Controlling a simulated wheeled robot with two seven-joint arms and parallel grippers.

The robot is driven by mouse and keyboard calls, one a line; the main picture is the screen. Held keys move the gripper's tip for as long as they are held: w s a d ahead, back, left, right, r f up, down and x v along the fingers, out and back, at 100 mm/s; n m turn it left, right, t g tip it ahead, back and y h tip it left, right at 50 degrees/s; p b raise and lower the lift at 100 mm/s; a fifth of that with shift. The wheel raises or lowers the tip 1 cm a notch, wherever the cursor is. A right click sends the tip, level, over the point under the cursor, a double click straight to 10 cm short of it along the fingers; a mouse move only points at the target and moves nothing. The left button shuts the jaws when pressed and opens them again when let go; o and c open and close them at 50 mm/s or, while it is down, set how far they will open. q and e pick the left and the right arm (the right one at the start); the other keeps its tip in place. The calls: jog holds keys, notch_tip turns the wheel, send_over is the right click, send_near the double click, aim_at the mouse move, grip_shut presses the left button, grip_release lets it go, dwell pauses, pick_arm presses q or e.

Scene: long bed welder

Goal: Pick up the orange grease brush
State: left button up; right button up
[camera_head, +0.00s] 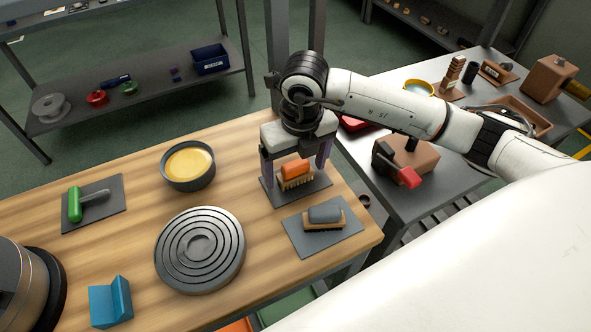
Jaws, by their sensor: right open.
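The orange grease brush (296,170) has an orange back and pale bristles. It lies on a dark grey mat (286,200) near the right end of the wooden table. My right gripper (296,172) points down over it and is open, with one finger to the left of the brush and one to the right. The picture does not show clearly whether the fingers touch the brush. A similar brush with a grey back (324,214) lies on another mat (301,243) just in front. My left gripper does not show.
The wooden table (135,180) also holds a tin of yellow grease (188,165), a ringed grey disc (200,250), a green-handled tool (75,205) and a blue block (110,302). A metal bench (400,208) with a red-handled clamp (409,177) stands right. Shelves stand behind.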

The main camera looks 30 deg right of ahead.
aim_at(295, 164)
jog(key=c, duration=1.2)
jog(key=shift+r, duration=0.1)
notch_tip(295, 164, up, 10)
jog(key=shift+f+b, duration=0.1)
jog(key=shift+b, duration=0.3)
